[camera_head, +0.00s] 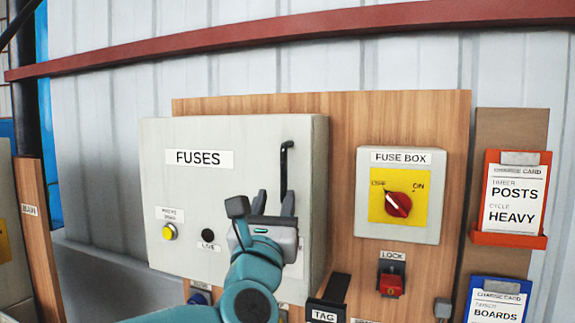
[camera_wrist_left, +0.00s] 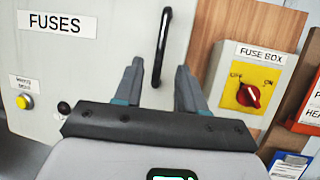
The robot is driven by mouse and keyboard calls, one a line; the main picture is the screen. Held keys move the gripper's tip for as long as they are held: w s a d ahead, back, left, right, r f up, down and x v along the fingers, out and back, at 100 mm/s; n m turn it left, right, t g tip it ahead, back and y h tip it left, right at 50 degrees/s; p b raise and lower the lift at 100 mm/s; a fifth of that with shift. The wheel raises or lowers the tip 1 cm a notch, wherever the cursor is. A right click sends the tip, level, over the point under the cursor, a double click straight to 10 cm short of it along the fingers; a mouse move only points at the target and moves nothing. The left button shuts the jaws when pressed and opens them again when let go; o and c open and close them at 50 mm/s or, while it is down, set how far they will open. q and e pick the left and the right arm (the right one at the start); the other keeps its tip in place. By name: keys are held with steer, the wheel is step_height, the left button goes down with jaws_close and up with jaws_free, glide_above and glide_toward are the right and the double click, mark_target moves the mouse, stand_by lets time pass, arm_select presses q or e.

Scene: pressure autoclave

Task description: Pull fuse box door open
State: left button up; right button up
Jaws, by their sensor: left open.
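The fuse box door (camera_head: 225,215) is the grey front labelled FUSES, and it looks closed in the head view. Its black vertical bar handle (camera_head: 284,168) is near the door's right edge; the handle also shows in the left wrist view (camera_wrist_left: 161,48). My left gripper (camera_head: 274,200) is open and empty, in front of the handle's lower part. In the left wrist view its two fingertips (camera_wrist_left: 160,78) stand on either side of the handle's line. I cannot tell how far the fingers are from the handle. My right gripper is not in view.
A FUSE BOX switch (camera_head: 397,204) with a red knob on yellow is to the right. Below it are a red lock (camera_head: 390,284) and a black TAG holder (camera_head: 326,313). Red (camera_head: 512,197) and blue (camera_head: 497,300) card holders are at far right.

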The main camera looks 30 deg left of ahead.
mark_target(283, 178)
arm_select(q)
steer(key=p+x, duration=0.3)
steer(key=x, duration=0.5)
steer(key=shift+w+r+p, duration=0.1)
steer(key=shift+w+p, duration=0.05)
steer(key=shift+p, duration=0.2)
steer(key=shift+w+a, duration=0.2)
steer(key=shift+w, duration=0.15)
jaws_close()
